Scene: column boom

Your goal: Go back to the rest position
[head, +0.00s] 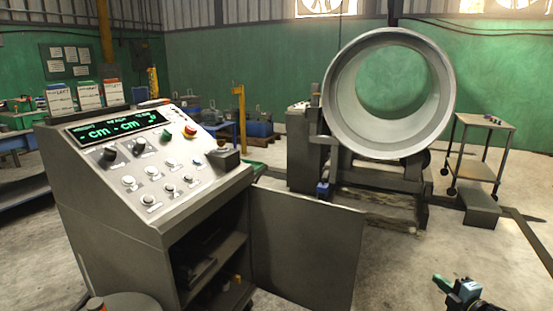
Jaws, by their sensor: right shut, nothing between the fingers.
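My right gripper (450,287) shows at the bottom right edge of the head view, with green and blue parts on a dark body. It is shut and empty, low over the bare concrete floor and apart from everything around it. The rest of that arm is mostly cut off by the frame. My left gripper is not in view. A grey control console (115,225) stands at the left, with a lit green display (118,125), several knobs and a red button (190,131).
The console's lower door (308,248) hangs open to the right, showing shelves inside. A large metal ring (340,95) sits on a machine stand behind. A wheeled cart (470,168) stands at the right. The floor (400,265) between door and right gripper is clear.

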